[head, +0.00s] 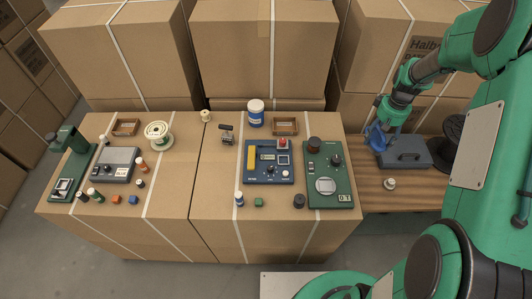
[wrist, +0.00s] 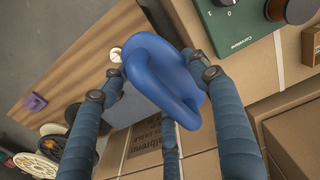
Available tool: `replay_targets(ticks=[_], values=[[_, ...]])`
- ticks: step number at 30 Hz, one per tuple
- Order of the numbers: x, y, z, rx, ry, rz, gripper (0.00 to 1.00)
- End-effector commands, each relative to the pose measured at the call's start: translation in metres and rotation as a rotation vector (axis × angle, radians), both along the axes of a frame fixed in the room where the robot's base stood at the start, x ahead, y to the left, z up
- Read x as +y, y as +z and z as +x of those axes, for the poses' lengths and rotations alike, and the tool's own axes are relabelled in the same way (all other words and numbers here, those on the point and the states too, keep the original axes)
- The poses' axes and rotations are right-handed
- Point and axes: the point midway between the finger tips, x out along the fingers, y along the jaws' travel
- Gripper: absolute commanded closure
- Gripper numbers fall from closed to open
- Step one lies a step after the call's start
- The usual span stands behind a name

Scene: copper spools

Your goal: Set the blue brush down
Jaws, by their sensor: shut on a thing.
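The blue brush (wrist: 165,70) is a smooth, rounded blue thing with a loop-like part, held between the fingers of my gripper (wrist: 158,82) in the wrist view. In the head view my gripper (head: 383,124) is at the right, shut on the blue brush (head: 375,138). The brush is over the wooden bench top, close to the left end of a dark grey case. I cannot tell whether it touches anything below. The fingers hide part of it.
The wooden bench (head: 376,201) holds the dark grey case (head: 405,154), a small pale knob-like thing (head: 389,183) and a dark spool (head: 455,131). Bare wood shows at its front. A green device (head: 329,178) stands on cardboard boxes to the left. Tall cartons (head: 265,50) stand behind.

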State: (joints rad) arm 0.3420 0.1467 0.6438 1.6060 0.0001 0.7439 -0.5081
Motion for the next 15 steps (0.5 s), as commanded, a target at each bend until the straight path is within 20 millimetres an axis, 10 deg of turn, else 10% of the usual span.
replay_targets(ticks=[15], values=[[0.158, 0.000, 0.027, 0.001, 0.330, 0.000, 0.70]])
